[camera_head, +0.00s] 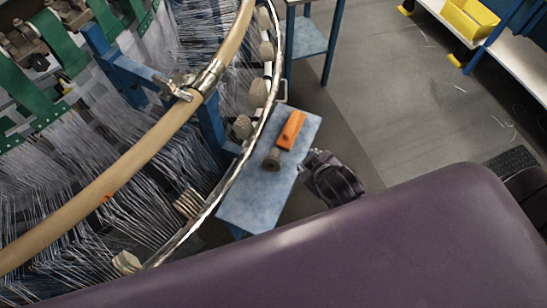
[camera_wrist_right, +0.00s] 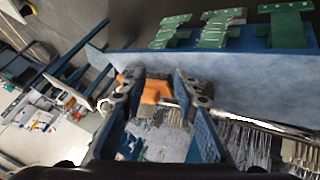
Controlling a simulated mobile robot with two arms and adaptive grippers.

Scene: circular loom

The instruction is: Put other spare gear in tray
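A small orange block-like thing (camera_head: 291,130) lies on a narrow blue table (camera_head: 250,205) beside the loom. A short brownish round piece (camera_head: 272,160), possibly a gear, is at its near end; I cannot tell whether they touch. My right gripper (camera_head: 312,163) is just right of the table, close to the round piece. In the right wrist view its two fingers (camera_wrist_right: 155,88) stand apart, with the orange thing (camera_wrist_right: 156,91) showing beyond and between them. It does not look gripped. No clearly recognisable tray shows. My left gripper is not in view.
The circular loom's tan ring (camera_head: 130,160) and metal rail (camera_head: 240,165) run along the table's left side, with many threads. A yellow bin (camera_head: 470,18) stands on a shelf at the top right. The grey floor (camera_head: 400,100) between is clear.

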